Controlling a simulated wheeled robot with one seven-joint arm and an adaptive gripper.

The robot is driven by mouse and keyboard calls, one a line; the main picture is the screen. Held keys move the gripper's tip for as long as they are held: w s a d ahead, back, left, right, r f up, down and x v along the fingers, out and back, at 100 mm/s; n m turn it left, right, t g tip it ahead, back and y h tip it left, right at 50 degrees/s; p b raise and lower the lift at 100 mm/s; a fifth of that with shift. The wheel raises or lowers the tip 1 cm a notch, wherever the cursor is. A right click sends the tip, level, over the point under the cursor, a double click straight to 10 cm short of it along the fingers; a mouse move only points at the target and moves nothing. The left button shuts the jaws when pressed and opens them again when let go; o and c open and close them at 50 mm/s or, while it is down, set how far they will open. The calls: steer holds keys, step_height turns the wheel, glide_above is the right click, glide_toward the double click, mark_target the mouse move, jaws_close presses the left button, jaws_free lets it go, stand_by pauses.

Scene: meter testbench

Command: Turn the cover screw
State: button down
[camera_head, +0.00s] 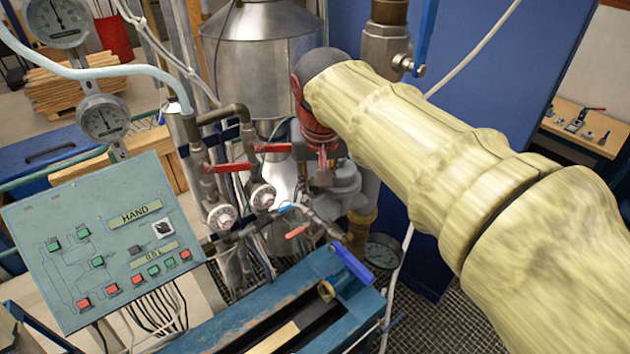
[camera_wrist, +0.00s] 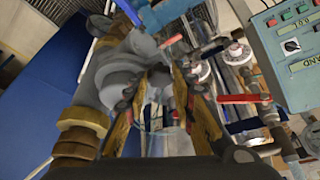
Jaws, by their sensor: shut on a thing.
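The grey meter body (camera_head: 346,188) sits on the pipework near the middle of the head view. In the wrist view the grey body (camera_wrist: 118,75) fills the centre left. My gripper (camera_head: 323,170) reaches down onto the top of the meter from the upper right. In the wrist view the two fingers of my gripper (camera_wrist: 160,80) stand on either side of a small grey part, and the jaws are shut on it. This part appears to be the cover screw (camera_wrist: 160,77). Its details are small and partly hidden by the fingers.
Red-handled valves (camera_head: 262,148) and pipes stand close left of the meter. A green control panel (camera_head: 105,240) is at the left. A blue bench frame (camera_head: 290,300) lies below, and a blue wall panel (camera_head: 480,110) stands behind my arm.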

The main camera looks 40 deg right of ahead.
steer(key=shift+n, duration=0.4)
steer(key=c, duration=1.6)
jaws_free()
steer(key=shift+o, duration=0.6)
steer(key=v, duration=0.8)
